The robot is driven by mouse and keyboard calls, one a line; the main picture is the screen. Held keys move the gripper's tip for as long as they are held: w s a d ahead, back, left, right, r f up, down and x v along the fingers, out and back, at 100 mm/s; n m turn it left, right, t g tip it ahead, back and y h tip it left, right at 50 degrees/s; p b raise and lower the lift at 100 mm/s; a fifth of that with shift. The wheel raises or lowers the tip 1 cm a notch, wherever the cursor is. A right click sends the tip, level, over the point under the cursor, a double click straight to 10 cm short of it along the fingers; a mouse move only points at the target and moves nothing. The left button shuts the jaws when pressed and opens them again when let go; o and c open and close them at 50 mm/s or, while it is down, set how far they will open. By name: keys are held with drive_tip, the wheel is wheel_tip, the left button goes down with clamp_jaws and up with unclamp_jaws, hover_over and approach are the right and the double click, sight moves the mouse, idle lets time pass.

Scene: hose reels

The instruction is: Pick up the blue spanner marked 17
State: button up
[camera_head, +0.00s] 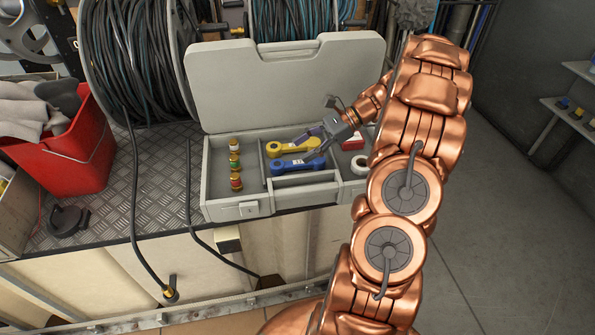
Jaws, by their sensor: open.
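A blue spanner (290,165) with a small white label lies in the middle compartment of an open grey toolbox (222,187). The number on its label is too small to read. A yellow spanner (284,147) lies just behind it in the same compartment. My gripper (310,149) is open at the right ends of the two spanners, above or beside them. I cannot tell whether it touches either one. My copper arm reaches in from the right and hides part of the toolbox's right side.
Several coloured fittings (235,164) stand in the left compartment. A white tape roll (359,165) and a red item (353,144) lie at the right. The raised lid (270,85) stands behind. A red bucket (72,150) and hose reel (130,60) are to the left.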

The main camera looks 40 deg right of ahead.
sight(295, 162)
drive_tip(key=d+f, duration=0.1)
drive_tip(key=d+f+m+t, duration=0.1)
drive_tip(key=d, duration=0.1)
drive_tip(key=d+f+m+b, duration=0.1)
drive_tip(key=d, duration=0.1)
drive_tip(key=shift+w+d+f+t, duration=0.15)
drive_tip(key=shift+f+t, duration=0.05)
drive_tip(key=shift+t, duration=0.2)
drive_tip(key=shift+x, duration=1)
drive_tip(key=shift+d+f+p+x, duration=0.1)
drive_tip(key=shift+f+p+x, duration=0.15)
drive_tip(key=shift+x, duration=1.15)
drive_tip(key=shift+d+f+p+x, duration=0.1)
drive_tip(key=shift+f+p+x, duration=0.1)
drive_tip(key=shift+x, duration=1.2)
drive_tip(key=shift+c, duration=0.4)
clamp_jaws()
